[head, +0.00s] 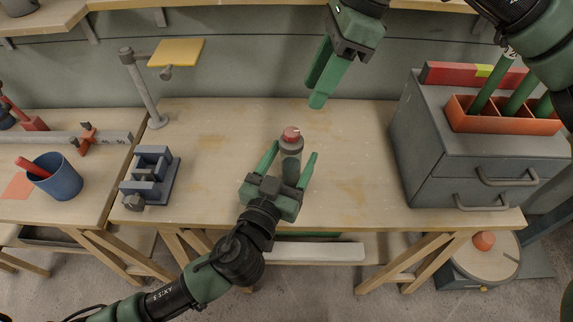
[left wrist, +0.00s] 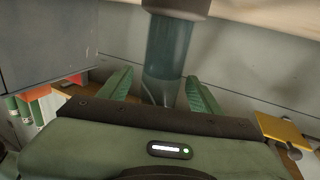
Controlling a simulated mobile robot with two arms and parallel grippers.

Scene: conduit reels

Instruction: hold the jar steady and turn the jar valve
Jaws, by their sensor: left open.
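The jar (head: 290,160) stands upright on the wooden bench, a clear grey body with a dark base. Its red valve (head: 291,134) sits on top. My left gripper (head: 293,158) comes from the front, open, with one green finger on each side of the jar. The left wrist view shows the jar's body (left wrist: 168,55) between the fingers, upside down, with gaps beside it; the valve is hidden there. My right gripper (head: 315,97) hangs above and behind the jar, pointing down, its two fingers apart and empty.
A grey drawer cabinet (head: 420,145) with an orange bin (head: 480,122) stands at the right. A blue-grey vise (head: 150,178), a stand with a yellow plate (head: 176,52) and a blue cup (head: 56,178) are at the left. The bench around the jar is clear.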

